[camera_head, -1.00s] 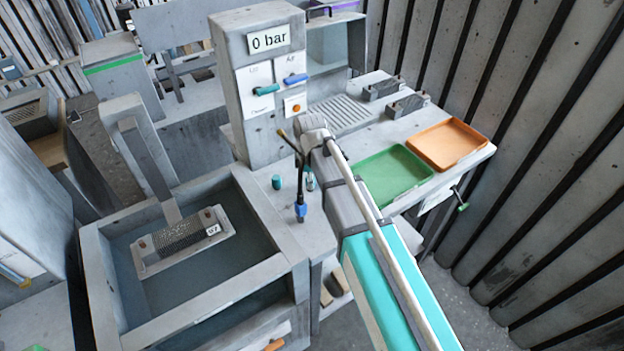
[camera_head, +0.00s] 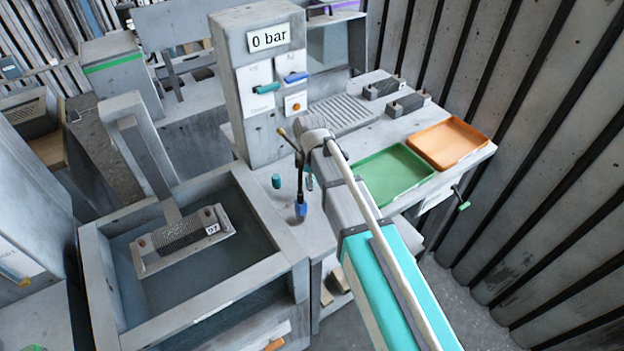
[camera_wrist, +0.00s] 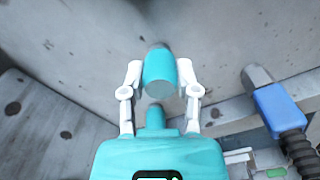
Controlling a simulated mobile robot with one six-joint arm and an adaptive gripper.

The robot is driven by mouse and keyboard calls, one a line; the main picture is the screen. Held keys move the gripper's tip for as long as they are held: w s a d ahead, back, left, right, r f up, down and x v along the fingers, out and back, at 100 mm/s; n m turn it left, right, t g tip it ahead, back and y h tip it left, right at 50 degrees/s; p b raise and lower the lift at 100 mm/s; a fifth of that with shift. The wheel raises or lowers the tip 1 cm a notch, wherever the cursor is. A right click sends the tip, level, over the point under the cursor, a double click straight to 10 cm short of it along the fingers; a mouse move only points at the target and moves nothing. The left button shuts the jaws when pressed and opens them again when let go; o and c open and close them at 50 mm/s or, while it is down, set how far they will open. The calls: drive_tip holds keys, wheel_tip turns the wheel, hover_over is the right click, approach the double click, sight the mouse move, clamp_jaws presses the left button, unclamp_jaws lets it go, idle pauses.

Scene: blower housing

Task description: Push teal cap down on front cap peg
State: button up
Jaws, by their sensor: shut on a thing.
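In the wrist view my gripper (camera_wrist: 161,80) has its two white fingers closed on the sides of a teal cap (camera_wrist: 160,72). A small grey end shows just beyond the cap; I cannot tell whether it is a peg or how far the cap sits on it. In the head view my arm mostly hides the gripper; only a small white and teal bit shows beside the hose fitting. A separate teal cap (camera_head: 276,181) stands upright on the bench ledge to its left.
A blue hose fitting (camera_head: 301,210) stands close by; it also shows right of my gripper in the wrist view (camera_wrist: 276,107). The grey post (camera_head: 255,110) reads 0 bar. An open tank (camera_head: 100,270) lies left. Green (camera_head: 396,173) and orange (camera_head: 448,144) trays lie right.

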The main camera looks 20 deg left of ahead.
drive_tip(key=shift+f, duration=0.15)
idle(0.5)
drive_tip(key=o, duration=1)
